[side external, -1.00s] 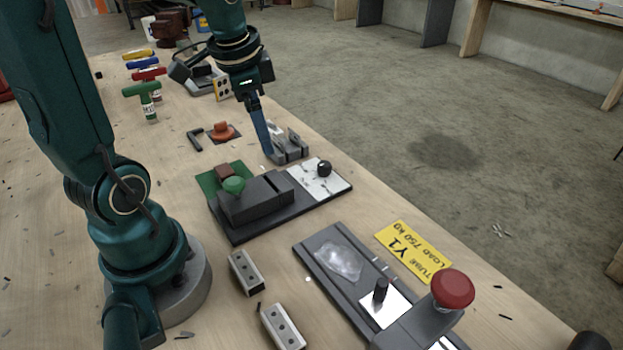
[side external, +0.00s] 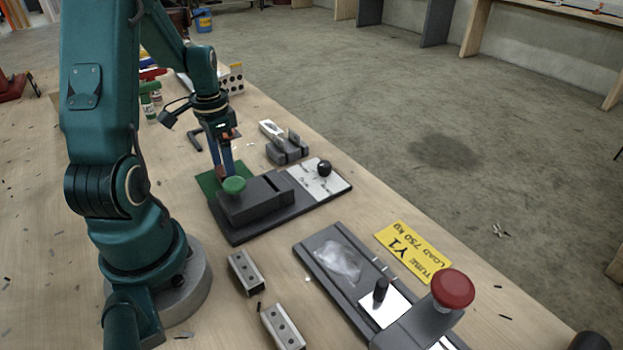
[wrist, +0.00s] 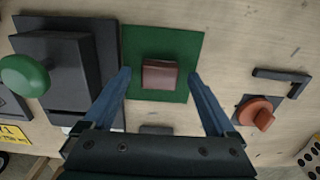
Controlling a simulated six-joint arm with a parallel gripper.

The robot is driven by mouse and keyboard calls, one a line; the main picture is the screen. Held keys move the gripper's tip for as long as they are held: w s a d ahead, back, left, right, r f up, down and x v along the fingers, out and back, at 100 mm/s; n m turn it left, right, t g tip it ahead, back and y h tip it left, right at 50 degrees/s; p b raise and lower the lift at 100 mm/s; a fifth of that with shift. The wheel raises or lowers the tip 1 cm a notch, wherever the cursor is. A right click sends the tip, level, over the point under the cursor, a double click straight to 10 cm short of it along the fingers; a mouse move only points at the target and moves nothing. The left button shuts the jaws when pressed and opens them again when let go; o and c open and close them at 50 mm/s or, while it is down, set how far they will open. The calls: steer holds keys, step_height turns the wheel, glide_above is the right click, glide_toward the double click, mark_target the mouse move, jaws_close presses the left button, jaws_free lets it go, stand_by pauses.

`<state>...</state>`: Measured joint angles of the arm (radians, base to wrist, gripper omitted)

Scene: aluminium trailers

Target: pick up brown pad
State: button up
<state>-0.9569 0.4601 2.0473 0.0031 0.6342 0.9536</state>
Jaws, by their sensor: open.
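The brown pad (wrist: 160,75) is a small reddish-brown block lying on a green square mat (wrist: 190,45). In the wrist view it sits between my two blue fingers, a little beyond their tips. My gripper (wrist: 163,80) is open and empty, with a clear gap to each side of the pad. In the side external view my gripper (side external: 222,172) points down over the green mat (side external: 207,184), and the pad (side external: 221,172) is mostly hidden behind the fingers. I cannot tell the exact height of the fingertips above the mat.
A dark grey fixture (side external: 262,208) with a green knob (side external: 234,185) stands right beside the mat. An orange knob (wrist: 258,113) and a black hex key (wrist: 282,80) lie on the other side. A grey clamp block (side external: 288,149) stands behind.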

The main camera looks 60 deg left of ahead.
steer(key=c, duration=1.4)
steer(key=shift+r, duration=4.95)
